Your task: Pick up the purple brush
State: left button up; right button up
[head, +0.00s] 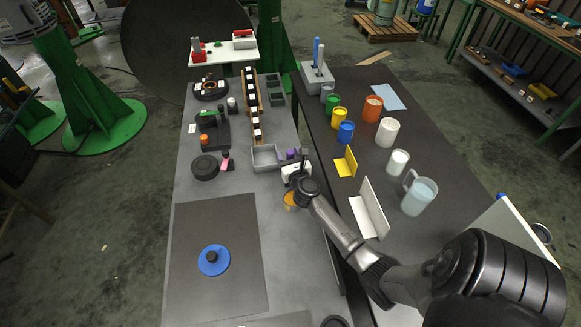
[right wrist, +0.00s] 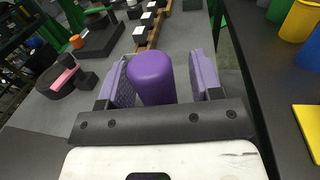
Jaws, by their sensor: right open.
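The purple brush shows in the right wrist view as a rounded purple cylinder (right wrist: 152,78). It stands between the two lavender pads of my right gripper (right wrist: 161,76), with a gap to the right pad and a narrower one to the left. The jaws are open. In the head view my right gripper (head: 297,161) is beside the grey bin near the right edge of the grey table, with the purple brush (head: 291,154) small at its fingers. The brush's lower part is hidden. My left gripper is not in view.
A grey open bin (head: 265,165) sits just left of my gripper. An orange round piece (head: 290,200) lies just below it. A dark mat (head: 185,290) with a blue disc (head: 213,260) lies nearer. Cups and a yellow bracket (head: 345,163) stand on the dark table to the right.

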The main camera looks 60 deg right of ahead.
jog(key=c, duration=1)
